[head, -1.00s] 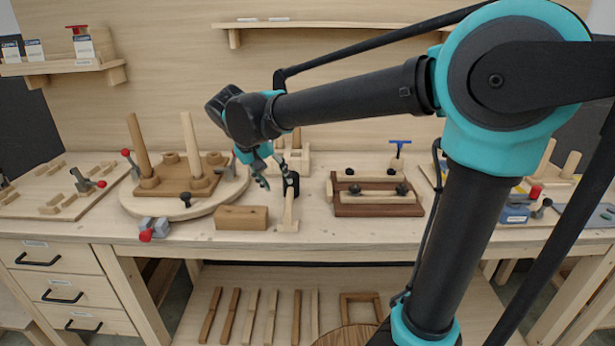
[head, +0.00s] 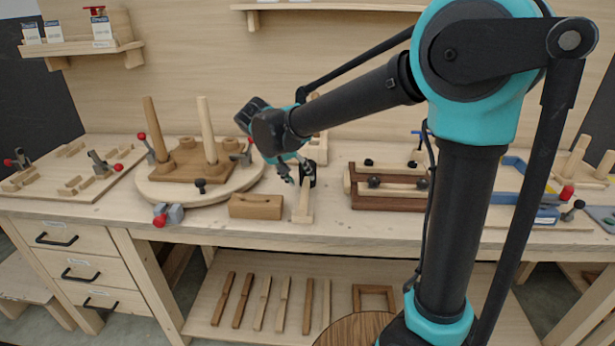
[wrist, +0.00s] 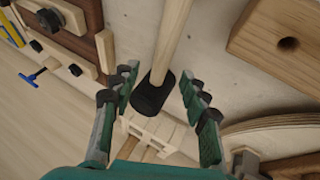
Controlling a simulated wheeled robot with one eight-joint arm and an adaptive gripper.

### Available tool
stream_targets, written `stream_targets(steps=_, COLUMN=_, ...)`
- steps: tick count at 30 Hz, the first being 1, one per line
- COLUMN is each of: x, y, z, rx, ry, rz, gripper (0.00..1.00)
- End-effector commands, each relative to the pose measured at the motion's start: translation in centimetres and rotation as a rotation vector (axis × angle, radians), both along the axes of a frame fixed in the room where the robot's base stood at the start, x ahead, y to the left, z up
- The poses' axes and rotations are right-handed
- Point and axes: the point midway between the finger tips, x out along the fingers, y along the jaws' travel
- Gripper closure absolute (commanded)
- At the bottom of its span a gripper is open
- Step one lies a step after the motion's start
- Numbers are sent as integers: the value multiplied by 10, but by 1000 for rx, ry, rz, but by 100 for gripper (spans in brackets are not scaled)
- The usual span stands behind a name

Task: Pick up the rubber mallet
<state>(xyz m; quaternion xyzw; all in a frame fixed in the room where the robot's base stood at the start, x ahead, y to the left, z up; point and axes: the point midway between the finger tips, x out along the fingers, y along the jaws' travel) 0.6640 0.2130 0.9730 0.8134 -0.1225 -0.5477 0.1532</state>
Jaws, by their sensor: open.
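The rubber mallet has a black head (head: 308,171) and a pale wooden handle (head: 303,202) that runs from the head toward the bench's front edge. In the wrist view the black head (wrist: 152,94) shows between the finger pads, with the handle (wrist: 174,38) running up the picture. My gripper (head: 296,176) is open and empty, close to the mallet head at its left in the head view. In the wrist view my gripper (wrist: 160,80) has one finger on each side of the head, with gaps. I cannot tell its exact height above the bench.
A brown wooden block (head: 256,206) lies left of the handle, and a round board (head: 150,190) with pegs stands beyond it. A clamped brown fixture (head: 385,202) is at right. A pale slotted rack (wrist: 158,132) stands close behind the mallet head.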

Motion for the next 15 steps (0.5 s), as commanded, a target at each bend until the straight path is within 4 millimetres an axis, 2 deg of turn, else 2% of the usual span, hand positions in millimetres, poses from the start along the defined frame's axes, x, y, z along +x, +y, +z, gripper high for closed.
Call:
stream_targets(steps=5, x=4, y=-4, z=-9, rx=0, ry=0, rz=-1, gripper=55)
stream_targets(steps=15, x=20, y=-18, z=-46, rx=0, ry=0, rz=-1, gripper=55)
